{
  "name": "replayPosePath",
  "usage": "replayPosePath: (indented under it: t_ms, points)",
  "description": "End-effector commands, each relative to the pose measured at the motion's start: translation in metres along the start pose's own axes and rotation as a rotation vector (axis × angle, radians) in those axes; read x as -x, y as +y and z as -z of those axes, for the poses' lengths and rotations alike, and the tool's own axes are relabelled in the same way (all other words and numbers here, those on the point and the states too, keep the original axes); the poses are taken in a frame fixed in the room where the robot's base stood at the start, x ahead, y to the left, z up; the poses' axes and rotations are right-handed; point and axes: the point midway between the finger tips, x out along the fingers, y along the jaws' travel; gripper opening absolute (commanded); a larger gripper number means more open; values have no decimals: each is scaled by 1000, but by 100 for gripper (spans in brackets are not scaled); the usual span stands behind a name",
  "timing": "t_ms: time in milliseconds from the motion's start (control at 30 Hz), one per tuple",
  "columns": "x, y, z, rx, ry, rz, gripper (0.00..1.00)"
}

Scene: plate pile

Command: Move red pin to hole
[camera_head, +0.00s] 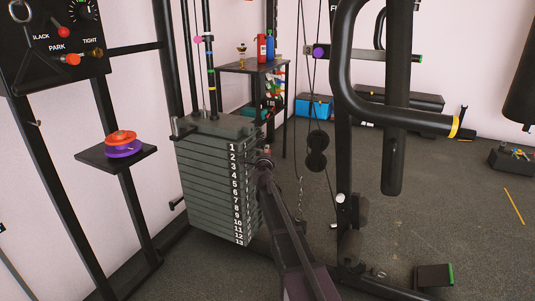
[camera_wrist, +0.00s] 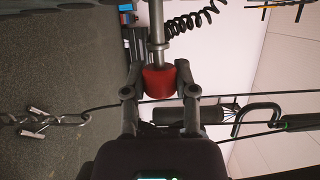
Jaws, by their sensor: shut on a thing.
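The red pin (camera_wrist: 159,82) has a red knob and a metal shaft with a collar. In the wrist view my gripper (camera_wrist: 160,75) is shut on the knob, and the shaft points away toward the top of the picture. In the head view my gripper (camera_head: 265,163) is at the right edge of the numbered plate pile (camera_head: 205,170), around the height of plates 2 to 4. The pile is grey, with numbers 1 to 13 down its right side. The holes are too small or hidden to make out. I cannot tell whether the pin's tip touches the pile.
A black coiled cord (camera_wrist: 188,22) and a chain (camera_wrist: 45,119) hang close to my gripper. A black frame post (camera_head: 343,150) and cables stand right of the pile. A small shelf (camera_head: 117,155) with red and purple discs is at left.

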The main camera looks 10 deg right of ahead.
Motion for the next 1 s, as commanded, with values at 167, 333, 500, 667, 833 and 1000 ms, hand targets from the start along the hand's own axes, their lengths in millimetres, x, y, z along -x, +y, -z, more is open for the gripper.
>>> replayPosePath:
  t_ms: [167,333,500,667,833,1000]
  points:
    - [-1,0,-4,0,-1,0,0]
    - [-2,0,-6,0,0,0,0]
    - [-4,0,-9,0,0,0,0]
    - [-4,0,-12,0,0,0,0]
    - [-6,0,-14,0,-1,0,0]
    - [-7,0,-17,0,-1,0,0]
